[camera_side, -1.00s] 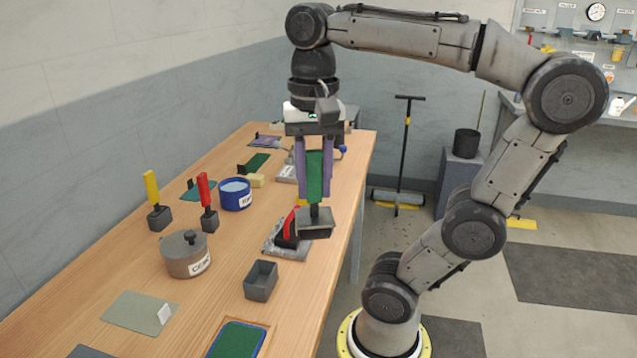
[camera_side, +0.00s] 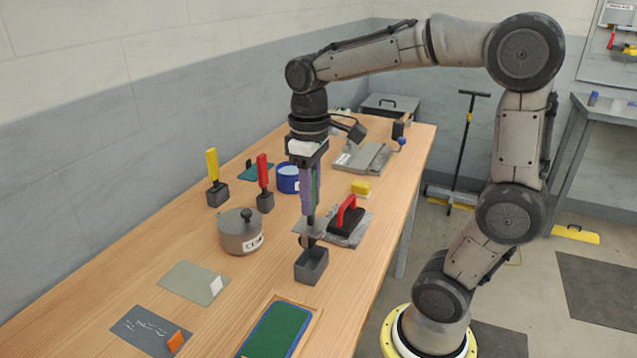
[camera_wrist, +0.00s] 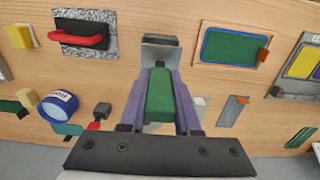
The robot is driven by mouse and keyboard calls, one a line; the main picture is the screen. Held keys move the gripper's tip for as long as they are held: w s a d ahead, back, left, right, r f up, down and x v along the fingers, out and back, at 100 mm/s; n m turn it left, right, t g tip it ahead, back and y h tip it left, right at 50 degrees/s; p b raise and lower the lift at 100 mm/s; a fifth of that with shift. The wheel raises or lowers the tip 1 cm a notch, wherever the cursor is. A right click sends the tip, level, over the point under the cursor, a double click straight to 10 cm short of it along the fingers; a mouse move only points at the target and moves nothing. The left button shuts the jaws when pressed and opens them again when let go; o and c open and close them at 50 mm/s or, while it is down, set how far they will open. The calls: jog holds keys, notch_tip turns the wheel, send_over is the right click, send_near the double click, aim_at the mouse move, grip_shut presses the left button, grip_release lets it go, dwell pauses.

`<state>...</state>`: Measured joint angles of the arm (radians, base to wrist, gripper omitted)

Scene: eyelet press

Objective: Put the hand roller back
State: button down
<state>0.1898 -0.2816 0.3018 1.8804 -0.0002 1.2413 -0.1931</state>
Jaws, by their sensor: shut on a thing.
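My gripper (camera_side: 311,200), with purple fingers, is shut on the green handle of the hand roller (camera_wrist: 160,98). The handle points downward, and the roller's grey head (camera_side: 308,228) hangs below the fingertips. In the side view the head is directly above a small open grey box (camera_side: 311,266) on the bench, its lower edge close to the box's rim. I cannot tell whether they touch. In the wrist view the grey head hides part of the box (camera_wrist: 160,39).
A red-handled black block (camera_side: 347,217) on a grey slab stands close behind the box. A lidded grey pot (camera_side: 240,232) is to its left. A green pad in a blue-edged tray (camera_side: 277,332) lies in front. Red- and yellow-handled tools (camera_side: 213,178) stand further left.

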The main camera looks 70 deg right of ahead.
aim_at(311, 224)
jog(key=shift+f, duration=3.25)
jog(key=shift+f, duration=0.55)
jog(key=c, duration=0.5)
grip_release()
jog(key=shift+c, duration=0.2)
